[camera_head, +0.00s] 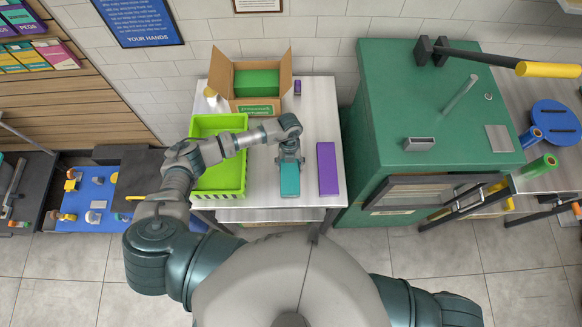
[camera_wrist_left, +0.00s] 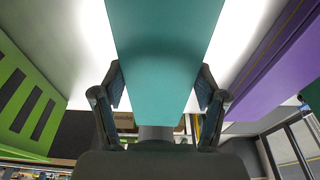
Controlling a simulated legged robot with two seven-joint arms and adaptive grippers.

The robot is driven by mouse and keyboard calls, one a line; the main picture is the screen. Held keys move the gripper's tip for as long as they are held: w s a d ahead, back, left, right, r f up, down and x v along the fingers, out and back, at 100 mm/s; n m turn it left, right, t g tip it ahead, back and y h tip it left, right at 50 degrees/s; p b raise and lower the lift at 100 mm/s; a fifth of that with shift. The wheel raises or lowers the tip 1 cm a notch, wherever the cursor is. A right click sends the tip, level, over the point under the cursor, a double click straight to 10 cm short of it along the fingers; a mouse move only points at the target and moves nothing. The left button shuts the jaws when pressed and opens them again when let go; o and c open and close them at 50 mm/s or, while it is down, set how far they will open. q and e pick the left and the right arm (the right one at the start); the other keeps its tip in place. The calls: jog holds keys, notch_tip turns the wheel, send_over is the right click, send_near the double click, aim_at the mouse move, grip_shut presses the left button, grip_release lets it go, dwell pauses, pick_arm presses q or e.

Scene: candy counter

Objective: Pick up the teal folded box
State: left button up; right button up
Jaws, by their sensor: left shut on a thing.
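The teal folded box (camera_head: 290,180) is a long flat block on the metal table, with its near end toward the table's front edge. My left gripper (camera_head: 290,160) reaches down onto the box's far part and is shut on it. In the left wrist view the teal box (camera_wrist_left: 164,50) runs between the two fingers of the left gripper (camera_wrist_left: 160,90), one at each side. I cannot tell whether the box is lifted off the table. My right gripper is not in view.
A purple box (camera_head: 327,168) lies just right of the teal one. A lime green crate (camera_head: 222,190) stands to the left, under my left arm. An open cardboard box (camera_head: 252,106) with green contents stands at the back. A large green machine (camera_head: 420,110) stands right of the table (camera_head: 320,110).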

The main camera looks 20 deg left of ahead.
pick_arm(q)
jog(key=shift+s+p+v, duration=0.2)
jog(key=shift+p+v, duration=0.6)
jog(key=shift+v, duration=0.2)
jog(key=shift+s+p+v, duration=0.2)
jog(key=shift+p+v, duration=0.55)
jog(key=shift+v, duration=0.25)
jog(key=shift+s+p+v, duration=0.25)
jog(key=shift+p+v, duration=0.55)
jog(key=shift+v, duration=0.25)
jog(key=shift+d+r, duration=0.1)
jog(key=shift+d, duration=0.05)
